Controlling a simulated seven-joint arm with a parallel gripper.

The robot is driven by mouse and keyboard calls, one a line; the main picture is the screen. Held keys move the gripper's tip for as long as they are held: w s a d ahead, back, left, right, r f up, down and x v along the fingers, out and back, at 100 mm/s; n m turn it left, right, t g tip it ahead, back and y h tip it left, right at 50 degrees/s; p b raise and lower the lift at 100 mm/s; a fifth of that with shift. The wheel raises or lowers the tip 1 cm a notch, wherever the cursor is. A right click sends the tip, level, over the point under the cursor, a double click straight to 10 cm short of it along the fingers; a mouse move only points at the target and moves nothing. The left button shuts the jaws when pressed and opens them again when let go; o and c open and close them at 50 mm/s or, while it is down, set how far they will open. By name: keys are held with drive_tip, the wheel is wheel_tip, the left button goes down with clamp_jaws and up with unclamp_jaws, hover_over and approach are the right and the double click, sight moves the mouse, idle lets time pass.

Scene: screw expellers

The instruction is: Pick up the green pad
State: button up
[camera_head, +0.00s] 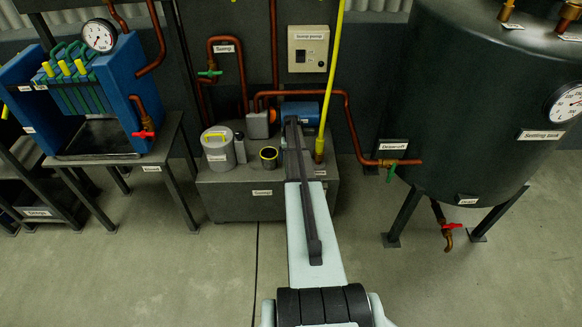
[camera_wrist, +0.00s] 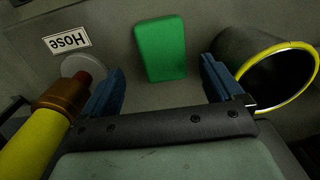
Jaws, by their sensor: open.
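The green pad (camera_wrist: 161,49) is a flat green block with rounded corners, lying on a grey surface in the wrist view. It sits beyond my gripper (camera_wrist: 164,86), in line with the gap between the two blue fingers. The fingers are apart, with nothing between them, and the pad appears clear of both. In the head view my arm reaches away from me over the grey sump box, and it hides my gripper and the pad there.
A yellow-rimmed dark cup (camera_wrist: 277,79) stands close by the right finger. A yellow hose (camera_wrist: 35,138) with a brass end is close by the left finger, near the Hose label (camera_wrist: 67,40). In the head view, a grey canister (camera_head: 218,148) stands on the sump box (camera_head: 250,195).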

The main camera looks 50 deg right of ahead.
drive_tip(key=f, duration=0.4)
drive_tip(key=shift+a+f, duration=0.3)
drive_tip(key=shift+f, duration=0.1)
drive_tip(key=shift+c, duration=0.2)
drive_tip(key=c, duration=1)
drive_tip(key=shift+r, duration=5.1)
